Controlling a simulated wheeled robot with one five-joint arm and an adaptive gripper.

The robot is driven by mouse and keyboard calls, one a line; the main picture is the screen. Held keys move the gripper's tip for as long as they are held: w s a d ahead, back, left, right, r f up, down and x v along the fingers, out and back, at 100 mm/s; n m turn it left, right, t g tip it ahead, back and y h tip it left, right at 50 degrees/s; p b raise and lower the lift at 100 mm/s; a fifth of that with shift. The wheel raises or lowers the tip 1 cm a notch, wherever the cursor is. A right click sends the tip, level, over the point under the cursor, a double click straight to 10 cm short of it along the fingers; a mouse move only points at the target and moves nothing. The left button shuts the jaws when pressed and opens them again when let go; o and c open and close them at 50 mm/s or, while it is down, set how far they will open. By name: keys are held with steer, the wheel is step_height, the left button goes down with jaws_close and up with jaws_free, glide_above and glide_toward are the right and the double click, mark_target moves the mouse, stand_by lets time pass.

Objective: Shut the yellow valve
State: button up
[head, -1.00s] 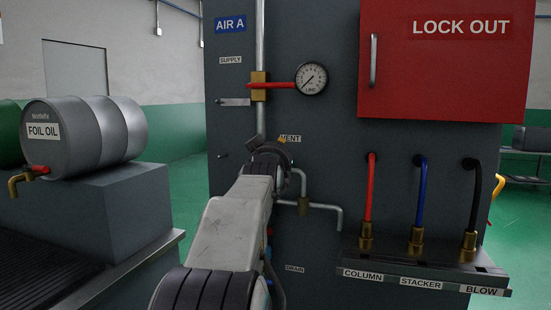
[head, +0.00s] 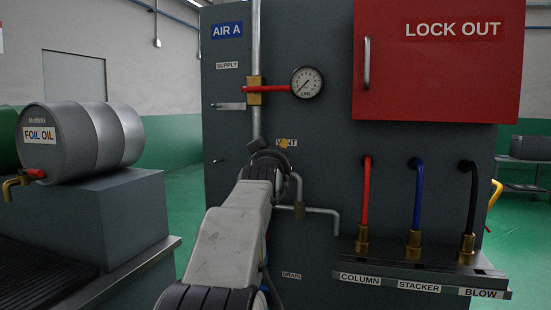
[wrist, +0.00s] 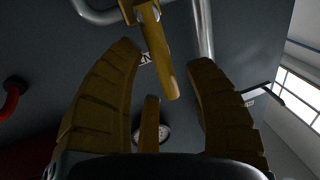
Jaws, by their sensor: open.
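The yellow valve's handle (wrist: 160,55) shows in the wrist view as a yellow bar. It runs from the valve body at the top edge down between my fingers. My gripper (wrist: 166,62) is open, with one curved finger on each side of the handle and a gap visible on both sides. A shorter yellow-brown bar stands lower between the fingers; I cannot tell what it is.
The grey panel carries a red-handled supply valve (head: 265,89), a gauge (head: 307,83) and a red LOCK OUT box (head: 435,75). A bent pipe (head: 325,210) lies right of my arm. A shelf (head: 420,262) with coloured hoses stands farther right. A drum (head: 85,140) is at left.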

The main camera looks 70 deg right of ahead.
steer(key=shift+a, duration=0.15)
steer(key=v, duration=1.1)
steer(key=shift+a, duration=0.35)
stand_by(0.5)
